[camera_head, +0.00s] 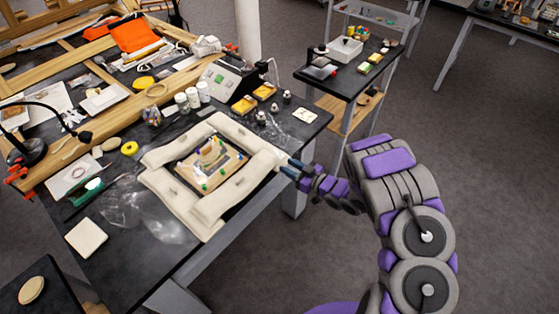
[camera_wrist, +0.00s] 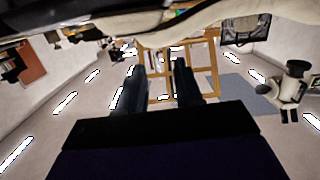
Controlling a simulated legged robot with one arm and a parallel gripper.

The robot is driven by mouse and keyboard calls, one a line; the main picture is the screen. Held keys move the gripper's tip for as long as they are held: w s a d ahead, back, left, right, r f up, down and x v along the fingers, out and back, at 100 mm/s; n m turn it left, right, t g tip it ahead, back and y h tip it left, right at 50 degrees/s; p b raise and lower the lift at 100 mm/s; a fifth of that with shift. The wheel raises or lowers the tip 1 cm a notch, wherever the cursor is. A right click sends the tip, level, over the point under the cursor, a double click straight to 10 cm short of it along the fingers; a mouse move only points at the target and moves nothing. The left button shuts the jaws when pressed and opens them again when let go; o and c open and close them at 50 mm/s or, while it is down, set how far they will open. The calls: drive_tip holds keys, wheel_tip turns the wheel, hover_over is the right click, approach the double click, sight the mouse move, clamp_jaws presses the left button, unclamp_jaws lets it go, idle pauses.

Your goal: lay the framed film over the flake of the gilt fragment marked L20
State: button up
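The gilt fragment (camera_head: 208,160) lies in the middle of a ring of cream padded cushions (camera_head: 160,157) on the dark bench. Small coloured markers stand on it; the label L20 is too small to read. My gripper (camera_head: 282,166) is at the right edge of the cushion ring, apart from the fragment. In the wrist view, my gripper's two dark fingers (camera_wrist: 159,84) stand apart with nothing visible between them. I cannot pick out the framed film with certainty in either view.
White-capped jars (camera_head: 192,97), a grey device (camera_head: 222,82) and small yellow trays (camera_head: 264,91) stand behind the cushions. A desk lamp (camera_head: 28,150) is at left. A pale square pad (camera_head: 86,237) lies at front left. A side trolley (camera_head: 350,75) stands behind right; floor is clear at right.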

drive_tip(key=shift+v, duration=1.35)
